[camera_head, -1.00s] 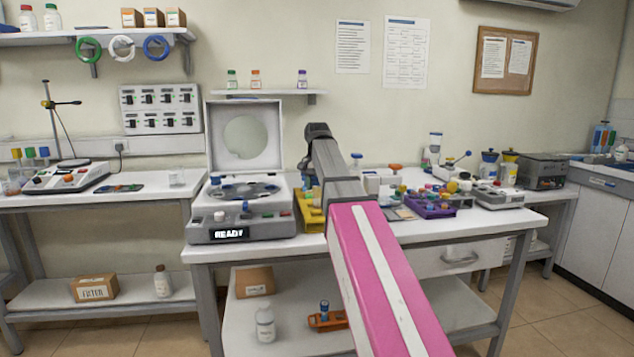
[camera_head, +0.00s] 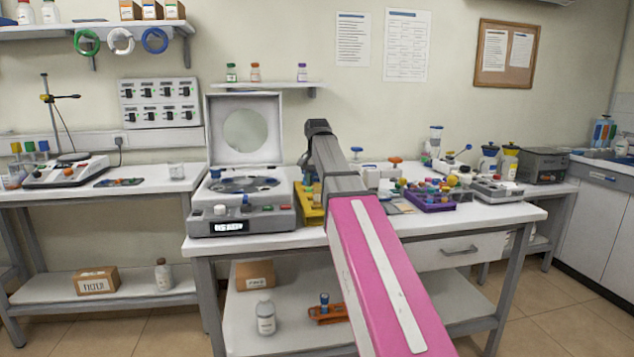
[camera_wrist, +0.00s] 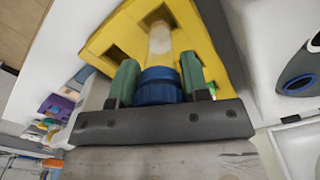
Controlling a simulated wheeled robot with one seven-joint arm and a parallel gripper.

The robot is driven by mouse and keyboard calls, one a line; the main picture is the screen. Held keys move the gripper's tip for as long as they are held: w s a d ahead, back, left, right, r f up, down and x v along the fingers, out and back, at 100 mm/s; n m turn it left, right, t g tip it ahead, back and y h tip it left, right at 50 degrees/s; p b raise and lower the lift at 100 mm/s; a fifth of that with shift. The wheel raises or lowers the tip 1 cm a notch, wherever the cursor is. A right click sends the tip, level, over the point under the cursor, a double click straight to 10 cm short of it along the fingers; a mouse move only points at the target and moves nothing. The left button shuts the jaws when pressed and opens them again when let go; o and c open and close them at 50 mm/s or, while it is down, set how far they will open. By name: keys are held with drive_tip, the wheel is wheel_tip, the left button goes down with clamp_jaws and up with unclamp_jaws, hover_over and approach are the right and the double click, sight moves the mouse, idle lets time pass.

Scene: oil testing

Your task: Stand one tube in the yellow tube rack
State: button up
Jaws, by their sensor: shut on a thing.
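The yellow tube rack (camera_head: 308,210) stands on the middle bench, just right of the centrifuge and partly hidden by my arm. In the wrist view the rack (camera_wrist: 108,42) fills the upper middle, with square holes in its top. My gripper (camera_wrist: 158,76) has its green fingers shut on a tube's blue cap (camera_wrist: 158,88). The tube's pale clear body (camera_wrist: 160,42) points away from the camera, over or into a rack hole. I cannot tell how deep it sits. In the head view my arm hides the fingertips.
The open-lidded centrifuge (camera_head: 240,218) is close on the rack's left. A purple rack (camera_head: 432,202) with coloured caps and several bench devices lie to the right. A wall shelf (camera_head: 270,86) with small bottles is behind. The bench's front strip is clear.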

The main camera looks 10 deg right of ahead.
sight(317, 193)
drive_tip(key=shift+f, duration=2.4)
idle(1.0)
idle(0.6)
drive_tip(key=o, duration=1)
